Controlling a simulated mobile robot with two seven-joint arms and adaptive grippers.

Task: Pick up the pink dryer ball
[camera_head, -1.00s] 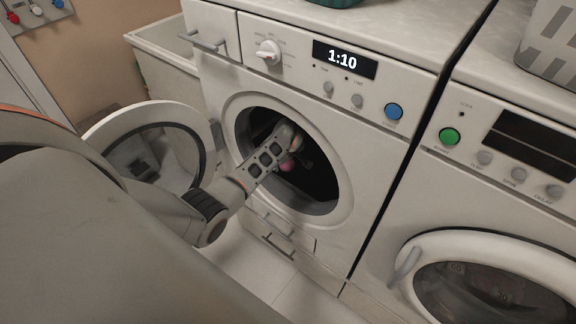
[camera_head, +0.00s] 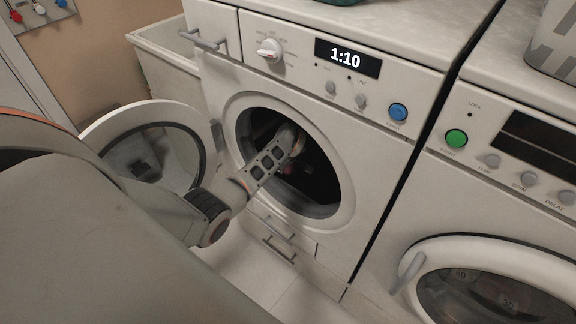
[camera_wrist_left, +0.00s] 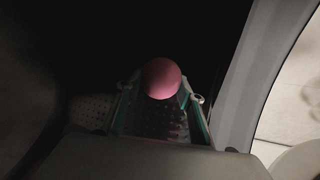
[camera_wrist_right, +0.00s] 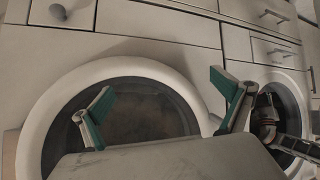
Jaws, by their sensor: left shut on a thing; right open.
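The pink dryer ball (camera_wrist_left: 161,78) is between the fingertips of my left gripper (camera_wrist_left: 160,95) in the left wrist view. The gripper is shut on it. In the head view my left forearm reaches through the round opening of the left machine (camera_head: 210,75), and the gripper is in the dark drum (camera_head: 318,185). The ball is mostly hidden there. My right gripper (camera_wrist_right: 162,97) is open and empty in the right wrist view, in front of a closed round door (camera_wrist_right: 130,115).
The left machine's open door (camera_head: 98,128) hangs out to the left. The opening's rim (camera_head: 340,215) is close around my left arm. The right machine's door (camera_head: 425,250) is closed. A pale basket (camera_head: 555,45) stands on top at the right.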

